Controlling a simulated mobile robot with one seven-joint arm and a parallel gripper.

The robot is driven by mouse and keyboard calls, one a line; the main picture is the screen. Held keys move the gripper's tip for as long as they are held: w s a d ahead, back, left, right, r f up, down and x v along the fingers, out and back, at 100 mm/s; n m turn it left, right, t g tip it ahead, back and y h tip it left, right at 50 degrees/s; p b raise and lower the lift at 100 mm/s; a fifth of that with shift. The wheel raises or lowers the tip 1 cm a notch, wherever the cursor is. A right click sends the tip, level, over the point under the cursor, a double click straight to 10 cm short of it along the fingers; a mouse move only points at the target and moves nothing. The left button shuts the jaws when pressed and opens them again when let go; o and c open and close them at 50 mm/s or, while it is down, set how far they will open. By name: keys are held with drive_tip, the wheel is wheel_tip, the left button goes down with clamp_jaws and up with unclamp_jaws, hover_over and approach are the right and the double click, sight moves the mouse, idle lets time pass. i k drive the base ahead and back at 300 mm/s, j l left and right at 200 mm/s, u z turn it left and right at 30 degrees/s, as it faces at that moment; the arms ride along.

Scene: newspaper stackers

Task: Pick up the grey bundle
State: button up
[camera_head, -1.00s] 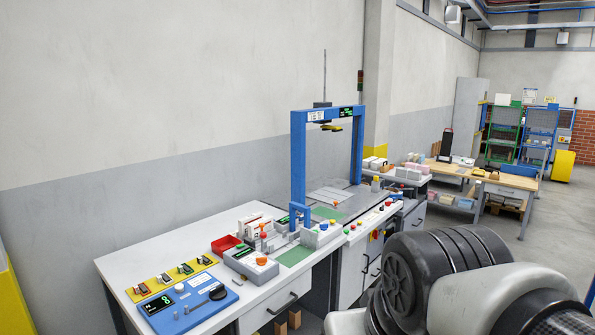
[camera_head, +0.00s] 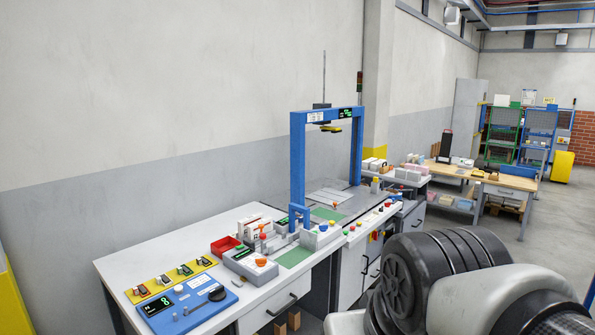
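Light grey-white block-like bundles (camera_head: 407,175) sit on the side table beyond the blue strapping frame, with paler pinkish ones next to them. They are small and far off, so I cannot tell for sure which one is the grey bundle. My arm's dark ribbed joint and grey link fill the lower right of the view. My gripper is out of view, and no bundle is seen held.
A white bench (camera_head: 128,259) carries a blue control panel (camera_head: 186,306), a red bin (camera_head: 225,244) and button boxes. A blue arch frame (camera_head: 298,165) stands over the machine table. A wooden table (camera_head: 512,181) stands farther back, with open floor at right.

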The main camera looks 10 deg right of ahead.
sight(400, 173)
drive_tip(key=i+l+z, duration=0.45)
drive_tip(key=i+z, duration=0.3)
drive_tip(key=i+l+z, duration=0.15)
drive_tip(key=i+z, duration=0.25)
drive_tip(key=i, duration=0.3)
drive_tip(key=i+z, duration=0.45)
drive_tip(key=i, duration=1.95)
drive_tip(key=i+j+z, duration=0.1)
drive_tip(key=i, duration=1.5)
drive_tip(key=i+u, duration=0.4)
drive_tip(key=i+l+u, duration=0.1)
drive_tip(key=i+u, duration=0.3)
drive_tip(key=i+l+u, duration=0.2)
drive_tip(key=u, duration=0.2)
drive_tip(key=i+l+u, duration=0.1)
drive_tip(key=i+u, duration=0.2)
drive_tip(key=u, duration=0.15)
drive_tip(key=i+l+u, duration=0.2)
drive_tip(key=u, duration=0.3)
drive_tip(key=i+l+u, duration=0.3)
drive_tip(key=u, duration=0.15)
drive_tip(key=i+l+u, duration=0.3)
drive_tip(key=l+u, duration=0.15)
